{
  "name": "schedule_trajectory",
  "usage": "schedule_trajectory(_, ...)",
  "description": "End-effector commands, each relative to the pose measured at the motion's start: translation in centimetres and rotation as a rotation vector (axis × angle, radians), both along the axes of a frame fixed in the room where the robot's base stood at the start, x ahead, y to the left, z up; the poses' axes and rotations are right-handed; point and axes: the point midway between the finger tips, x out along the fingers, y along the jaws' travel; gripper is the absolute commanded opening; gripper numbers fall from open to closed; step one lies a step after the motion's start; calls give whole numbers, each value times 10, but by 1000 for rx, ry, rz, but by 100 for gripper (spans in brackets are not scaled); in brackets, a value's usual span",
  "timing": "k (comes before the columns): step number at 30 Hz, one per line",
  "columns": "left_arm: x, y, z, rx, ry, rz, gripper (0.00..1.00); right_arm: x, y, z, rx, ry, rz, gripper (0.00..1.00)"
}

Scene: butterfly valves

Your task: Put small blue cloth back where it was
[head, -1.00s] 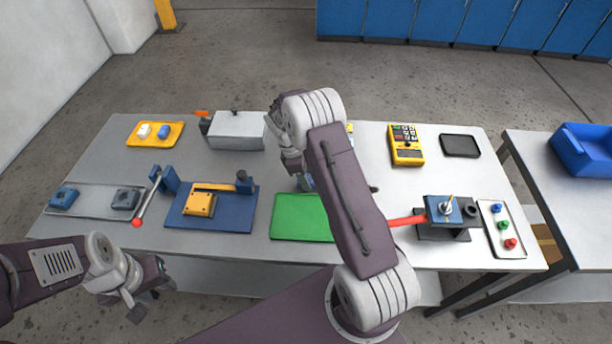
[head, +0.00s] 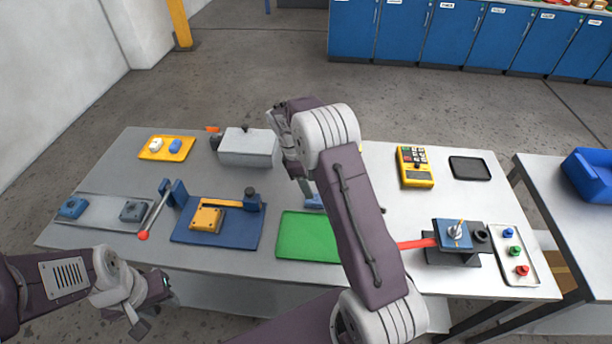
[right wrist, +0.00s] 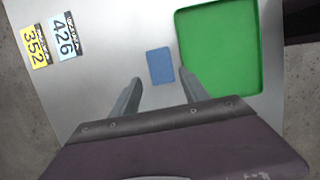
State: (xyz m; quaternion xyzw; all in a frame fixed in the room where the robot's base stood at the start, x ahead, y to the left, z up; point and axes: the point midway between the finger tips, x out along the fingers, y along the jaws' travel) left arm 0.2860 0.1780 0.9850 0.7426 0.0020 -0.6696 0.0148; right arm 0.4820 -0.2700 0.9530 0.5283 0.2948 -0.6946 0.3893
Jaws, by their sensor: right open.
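The small blue cloth (right wrist: 160,66) lies flat on the grey table beside the green tray in the right wrist view. In the head view a bit of blue (head: 314,202) shows at the tray's far edge, partly hidden by my right arm. My right gripper (right wrist: 162,82) is open and empty, its two fingers pointing towards the cloth, which shows beyond and between the tips. My left gripper (head: 152,306) hangs in front of the table at the lower left, away from the cloth; its jaw opening is unclear.
The green tray (head: 303,236) is empty where visible. A blue board with a yellow block (head: 207,219), a grey box (head: 248,147) and a red-handled valve (head: 453,234) stand around. My right arm crosses the table.

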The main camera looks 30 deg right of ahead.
Motion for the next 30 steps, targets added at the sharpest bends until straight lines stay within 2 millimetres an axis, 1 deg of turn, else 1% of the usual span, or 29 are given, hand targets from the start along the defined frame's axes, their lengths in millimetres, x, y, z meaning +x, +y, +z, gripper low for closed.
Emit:
schedule_trajectory(1,0,0,-1,0,0,0,40,3,3,12,1,-5,2,53)
schedule_trajectory(3,0,0,0,0,0,0,40,5,7,27,0,-4,2,53)
schedule_trajectory(7,0,0,0,0,0,0,40,7,11,46,0,-1,1,53)
schedule_trajectory(10,0,0,1,0,0,0,40,8,13,53,0,0,1,53)
schedule_trajectory(14,0,0,1,0,0,0,40,7,14,55,2,-1,-4,53)
schedule_trajectory(17,0,0,1,0,0,0,40,-6,23,56,19,-38,-74,53)
schedule_trajectory(20,0,0,1,0,0,0,40,-39,44,56,64,-121,-258,53)
schedule_trajectory(21,0,0,1,0,0,0,40,-57,53,55,85,-156,-352,53)
schedule_trajectory(23,0,0,1,0,0,0,40,-86,65,52,118,-206,-498,53)
schedule_trajectory(24,0,0,0,0,0,0,40,-105,72,50,138,-234,-594,53)
schedule_trajectory(27,0,0,0,0,0,0,40,-149,85,42,176,-287,-806,53)
schedule_trajectory(30,0,0,0,0,0,0,40,-179,90,36,199,-321,-954,53)
